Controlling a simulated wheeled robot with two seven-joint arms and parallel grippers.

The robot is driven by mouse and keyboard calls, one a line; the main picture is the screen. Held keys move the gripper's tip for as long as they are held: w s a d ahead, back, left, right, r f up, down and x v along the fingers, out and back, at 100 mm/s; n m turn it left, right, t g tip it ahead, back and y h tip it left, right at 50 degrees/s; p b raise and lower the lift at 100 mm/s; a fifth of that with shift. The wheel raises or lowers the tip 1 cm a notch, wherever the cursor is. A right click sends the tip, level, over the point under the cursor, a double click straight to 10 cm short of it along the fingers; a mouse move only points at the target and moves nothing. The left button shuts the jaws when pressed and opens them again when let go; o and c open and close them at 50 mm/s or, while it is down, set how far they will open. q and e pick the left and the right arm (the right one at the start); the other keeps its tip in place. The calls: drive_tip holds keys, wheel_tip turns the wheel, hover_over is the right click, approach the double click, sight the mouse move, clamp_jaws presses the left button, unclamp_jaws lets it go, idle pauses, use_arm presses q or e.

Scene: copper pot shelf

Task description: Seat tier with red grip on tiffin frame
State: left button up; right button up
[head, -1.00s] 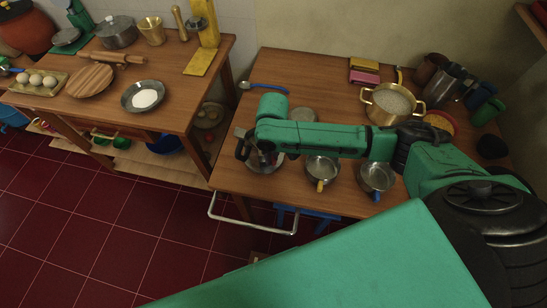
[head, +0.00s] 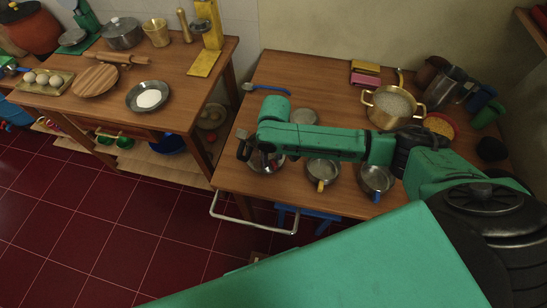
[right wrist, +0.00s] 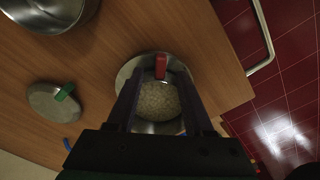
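The metal tier with the red grip (right wrist: 161,67) holds pale grain and sits below my right gripper (right wrist: 160,82) in the right wrist view. My fingers are spread, with the red grip between and just beyond the tips; neither finger visibly touches it. In the head view this tier (head: 265,163) is partly hidden under my right gripper (head: 245,152) near the table's left front edge. Two more tiers stand to its right, one with a yellow grip (head: 322,172) and one with a blue grip (head: 376,181). I cannot make out the tiffin frame. My left gripper is not in view.
A round lid with a green grip (right wrist: 52,102) lies on the table beside the tier. A brass pot (head: 391,107) of grain, pink and yellow blocks (head: 365,74) and a blue-handled spoon (head: 268,88) are farther back. A rail (head: 252,228) runs along the table's front left.

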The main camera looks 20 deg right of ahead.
drive_tip(key=shift+d+r+g, duration=0.15)
drive_tip(key=shift+r, duration=0.55)
drive_tip(key=shift+d+r+g, duration=0.15)
drive_tip(key=shift+r, duration=0.55)
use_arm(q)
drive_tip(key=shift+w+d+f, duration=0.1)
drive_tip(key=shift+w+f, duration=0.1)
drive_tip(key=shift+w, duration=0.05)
use_arm(e)
wheel_tip(320, 180, up, 12)
drive_tip(key=shift+s+a+f, duration=0.15)
drive_tip(key=shift+s+a, duration=0.05)
drive_tip(key=shift+s, duration=0.2)
